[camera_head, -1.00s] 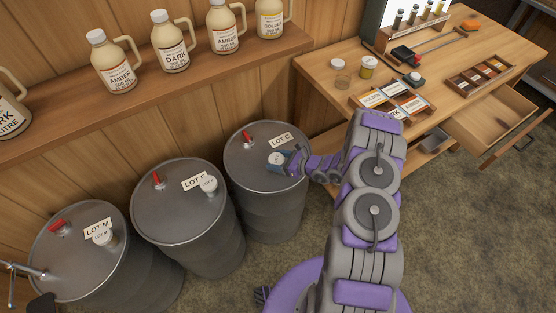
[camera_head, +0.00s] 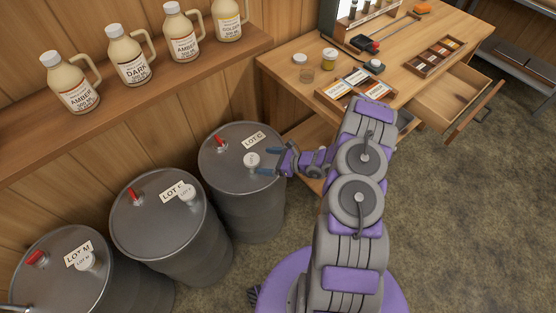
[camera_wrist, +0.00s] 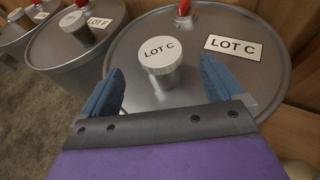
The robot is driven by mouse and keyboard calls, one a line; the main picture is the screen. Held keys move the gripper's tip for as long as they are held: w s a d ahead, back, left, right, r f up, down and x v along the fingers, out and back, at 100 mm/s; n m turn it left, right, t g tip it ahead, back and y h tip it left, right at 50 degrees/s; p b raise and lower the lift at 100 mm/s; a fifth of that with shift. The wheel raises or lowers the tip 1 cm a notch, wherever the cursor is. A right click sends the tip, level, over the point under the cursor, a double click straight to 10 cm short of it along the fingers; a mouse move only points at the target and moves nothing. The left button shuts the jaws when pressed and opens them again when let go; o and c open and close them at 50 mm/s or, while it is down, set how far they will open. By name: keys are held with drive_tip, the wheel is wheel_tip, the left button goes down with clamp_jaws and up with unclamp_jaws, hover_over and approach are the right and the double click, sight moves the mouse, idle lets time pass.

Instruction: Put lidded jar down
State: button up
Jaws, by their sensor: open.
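The lidded jar (camera_head: 252,160) stands upright on top of the farthest grey drum (camera_head: 222,172). In the wrist view the jar (camera_wrist: 161,68) is white-lidded, with "LOT C" on its lid, and stands on the drum lid beside a "LOT C" label (camera_wrist: 233,46). My gripper (camera_head: 268,162) is open just to the right of the jar. In the wrist view my gripper's blue fingers (camera_wrist: 160,88) are spread apart, with the jar ahead of and between them, clear of both.
Two more drums, the middle one (camera_head: 152,235) and the near one (camera_head: 85,285), each carry a small lidded jar and a red-capped bung. A shelf (camera_head: 130,125) holds several jugs. A wooden desk (camera_head: 410,75) with an open drawer (camera_head: 458,100) stands at right.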

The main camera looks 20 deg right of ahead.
drive_tip(key=v, duration=0.5)
drive_tip(key=s+a+r+n+g+y, duration=0.2)
drive_tip(key=a+r+n+g+y, duration=0.15)
drive_tip(key=a+r+n, duration=0.6)
drive_tip(key=s+a+r+n+g+h, duration=0.1)
drive_tip(key=s+a+r+n+g, duration=0.3)
drive_tip(key=r, duration=0.4)
drive_tip(key=s+a+r+n+g+h, duration=0.1)
drive_tip(key=s+a+r+n+g, duration=0.15)
drive_tip(key=s+a+r, duration=0.35)
drive_tip(key=s+d+r+n+g+h, duration=0.2)
drive_tip(key=s+r+n+h, duration=0.5)
drive_tip(key=s, duration=0.6)
drive_tip(key=s+d+r+n+t+h, duration=0.1)
drive_tip(key=s+d+r+n+h, duration=0.2)
drive_tip(key=s+d, duration=0.5)
drive_tip(key=shift+s+d+r+h+p, duration=0.3)
drive_tip(key=shift+s+r+h, duration=0.65)
drive_tip(key=shift+s, duration=0.2)
